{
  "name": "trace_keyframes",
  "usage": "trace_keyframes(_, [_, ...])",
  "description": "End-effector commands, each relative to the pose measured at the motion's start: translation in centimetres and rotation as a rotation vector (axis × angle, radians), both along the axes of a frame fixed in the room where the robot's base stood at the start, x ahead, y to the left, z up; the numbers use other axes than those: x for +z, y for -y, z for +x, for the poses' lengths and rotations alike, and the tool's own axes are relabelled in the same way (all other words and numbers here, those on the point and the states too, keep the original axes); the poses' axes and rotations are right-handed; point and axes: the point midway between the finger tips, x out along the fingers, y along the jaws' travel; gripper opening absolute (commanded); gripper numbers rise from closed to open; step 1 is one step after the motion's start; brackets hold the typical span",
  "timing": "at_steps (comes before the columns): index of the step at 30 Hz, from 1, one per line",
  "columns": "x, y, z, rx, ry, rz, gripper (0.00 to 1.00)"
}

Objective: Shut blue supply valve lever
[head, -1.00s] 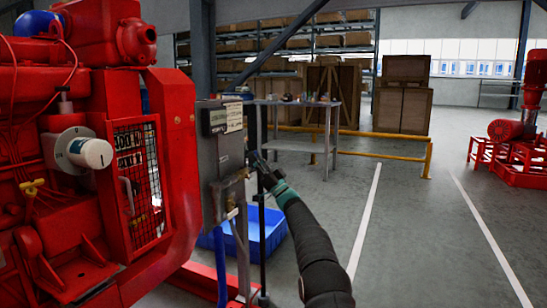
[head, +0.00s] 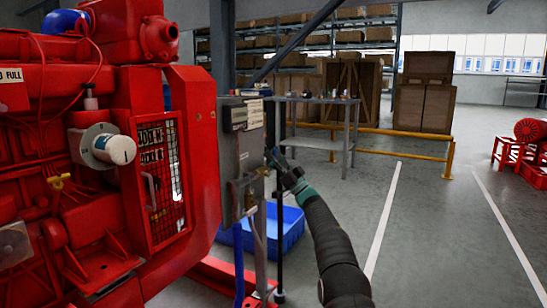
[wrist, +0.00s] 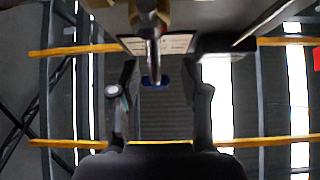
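My gripper (head: 276,160) is just right of the panel in the head view. In the wrist view my gripper (wrist: 159,88) has its two fingers spread wide. A metal lever (wrist: 153,50) with a blue end (wrist: 154,80) reaches down from the brass body (wrist: 160,12) into the gap between the fingers. I see no clear finger contact with it. In the head view the lever is too small to make out.
The red engine (head: 195,150) with a mesh guard (head: 162,180) fills the left. A blue tray (head: 293,228) lies on the floor behind my arm. A grey table (head: 320,101) and yellow rail (head: 410,137) stand behind. The floor (head: 440,230) at right is open.

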Motion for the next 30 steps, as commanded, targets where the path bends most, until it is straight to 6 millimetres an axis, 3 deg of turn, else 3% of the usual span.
trace_keyframes(13, [-1.5, 1.2, -0.7, -0.001, -0.004, 0.000, 0.46])
trace_keyframes(30, [-7.9, 6.3, -4.4, 0.001, -0.002, 0.000, 0.46])
